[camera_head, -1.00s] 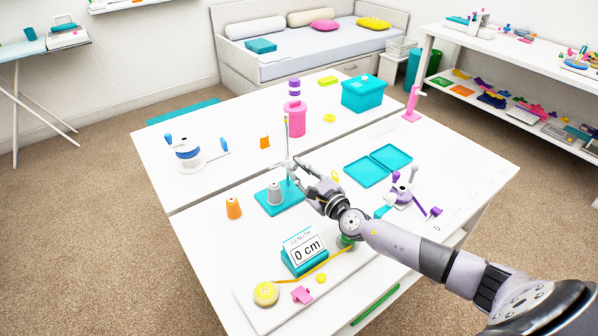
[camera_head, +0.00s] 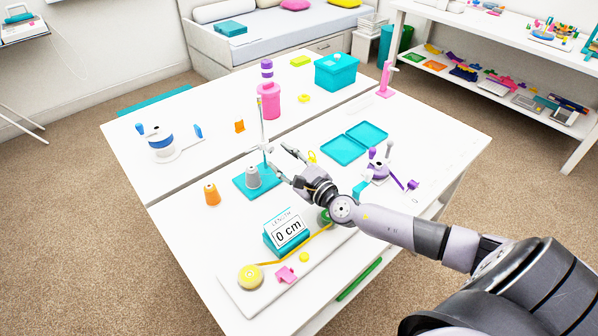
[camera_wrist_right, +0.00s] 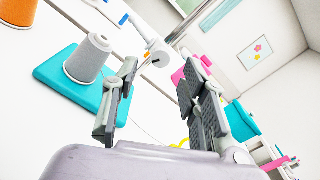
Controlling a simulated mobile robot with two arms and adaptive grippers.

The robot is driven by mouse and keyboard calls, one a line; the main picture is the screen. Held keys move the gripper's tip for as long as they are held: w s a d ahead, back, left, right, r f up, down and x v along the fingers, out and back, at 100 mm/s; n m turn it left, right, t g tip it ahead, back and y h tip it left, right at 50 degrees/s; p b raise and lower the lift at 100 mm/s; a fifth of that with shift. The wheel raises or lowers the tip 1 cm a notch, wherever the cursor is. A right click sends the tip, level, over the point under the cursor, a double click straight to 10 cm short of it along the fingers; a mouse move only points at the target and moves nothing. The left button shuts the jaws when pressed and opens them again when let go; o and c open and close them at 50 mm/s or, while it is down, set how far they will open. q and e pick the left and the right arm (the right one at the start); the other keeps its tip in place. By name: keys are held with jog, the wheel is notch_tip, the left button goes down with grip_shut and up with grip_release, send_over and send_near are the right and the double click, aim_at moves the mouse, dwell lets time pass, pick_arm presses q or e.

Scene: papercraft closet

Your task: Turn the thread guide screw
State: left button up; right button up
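The thread stand has a teal base (camera_head: 246,190), a grey cone spool (camera_head: 253,177) and a thin upright metal rod (camera_head: 262,122). The spool (camera_wrist_right: 88,59), base (camera_wrist_right: 60,72) and rod (camera_wrist_right: 192,20) also show in the right wrist view. A white guide piece with a rounded screw-like knob (camera_wrist_right: 157,52) sits on the rod, just beyond and between my fingertips. My right gripper (camera_head: 279,158) is open beside the rod, with nothing held; its two fingers (camera_wrist_right: 157,75) are spread in the wrist view. Contact with the knob is not visible. My left gripper is out of view.
An orange cone (camera_head: 211,194) stands left of the base. A length display (camera_head: 288,233) and yellow tape roll (camera_head: 250,276) lie in front. Teal trays (camera_head: 345,150) and a purple-handled winder (camera_head: 378,171) stand right. A pink bottle (camera_head: 269,101) stands behind the rod.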

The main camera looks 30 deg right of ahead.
jog(key=s+d, duration=0.1)
jog(key=s, duration=0.7)
jog(key=shift+s, duration=0.3)
jog(key=shift+d, duration=0.1)
